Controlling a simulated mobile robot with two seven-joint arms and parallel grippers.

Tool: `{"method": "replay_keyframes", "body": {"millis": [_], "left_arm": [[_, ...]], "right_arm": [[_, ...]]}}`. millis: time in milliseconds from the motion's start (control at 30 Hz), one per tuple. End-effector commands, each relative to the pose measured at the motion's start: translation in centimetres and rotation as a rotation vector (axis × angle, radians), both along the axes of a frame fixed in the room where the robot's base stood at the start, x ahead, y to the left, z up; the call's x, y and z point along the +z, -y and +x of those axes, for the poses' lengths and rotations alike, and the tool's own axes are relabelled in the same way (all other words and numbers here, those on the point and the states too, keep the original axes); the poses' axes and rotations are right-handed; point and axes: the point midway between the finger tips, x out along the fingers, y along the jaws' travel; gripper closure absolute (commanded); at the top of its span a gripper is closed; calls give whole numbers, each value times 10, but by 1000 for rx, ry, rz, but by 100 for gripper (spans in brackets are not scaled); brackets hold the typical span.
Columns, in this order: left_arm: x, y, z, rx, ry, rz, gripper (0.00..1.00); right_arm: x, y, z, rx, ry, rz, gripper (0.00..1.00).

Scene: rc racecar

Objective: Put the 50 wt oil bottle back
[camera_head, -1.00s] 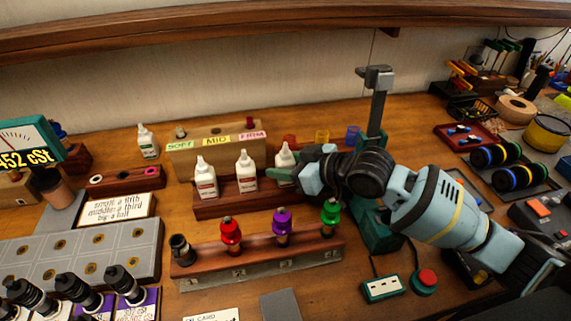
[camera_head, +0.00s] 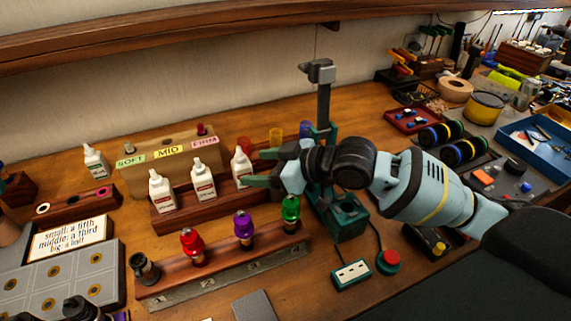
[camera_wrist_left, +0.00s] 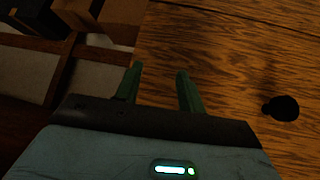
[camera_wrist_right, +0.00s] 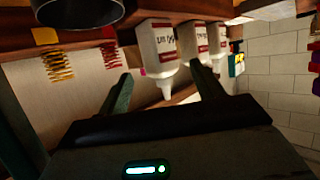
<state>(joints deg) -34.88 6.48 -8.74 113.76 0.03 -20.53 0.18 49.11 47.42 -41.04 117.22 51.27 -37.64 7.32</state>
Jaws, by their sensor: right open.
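Three white oil bottles with red-and-white labels stand upright in a row in the wooden rack: a left one (camera_head: 162,190), a middle one (camera_head: 203,181) and a right one (camera_head: 241,167). I cannot read which is 50 wt. My right gripper (camera_head: 254,168) is open beside the right bottle. In the right wrist view that bottle (camera_wrist_right: 158,47) shows upside down between the spread fingers (camera_wrist_right: 163,90), seemingly beyond their tips, and nothing is gripped. A fourth white bottle (camera_head: 95,161) stands at the back left. My left gripper (camera_wrist_left: 158,84) is open and empty, seen only in its wrist view.
The wooden rack (camera_head: 172,225) stands behind a row of shock absorbers with red, purple and green tops (camera_head: 243,228). A block labelled SOFT, MID, FIRM (camera_head: 140,182) stands behind. A dark green press stand (camera_head: 342,218) is close to my right arm.

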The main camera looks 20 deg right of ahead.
Motion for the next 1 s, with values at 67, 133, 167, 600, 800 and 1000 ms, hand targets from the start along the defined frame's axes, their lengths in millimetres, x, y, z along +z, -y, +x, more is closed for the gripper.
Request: {"method": "replay_keyframes", "body": {"millis": [67, 133, 167, 600, 800, 1000], "left_arm": [[0, 0, 0, 0, 0, 0, 61], [-1, 0, 0, 0, -1, 0, 61], [-1, 0, 0, 0, -1, 0, 61], [-2, 0, -2, -1, -5, 0, 61], [-2, 0, -2, -1, -5, 0, 61], [-2, 0, -2, -1, -5, 0, 61]], "right_arm": [[5, 12, -11, -1, 0, -4, 34], [10, 20, -20, 0, -1, -4, 34], [12, 23, -23, 1, 0, -4, 34], [25, 42, -44, 1, -2, 0, 34], [25, 43, -44, 2, -1, 1, 34], [25, 42, -44, 1, 0, 0, 34]]}}
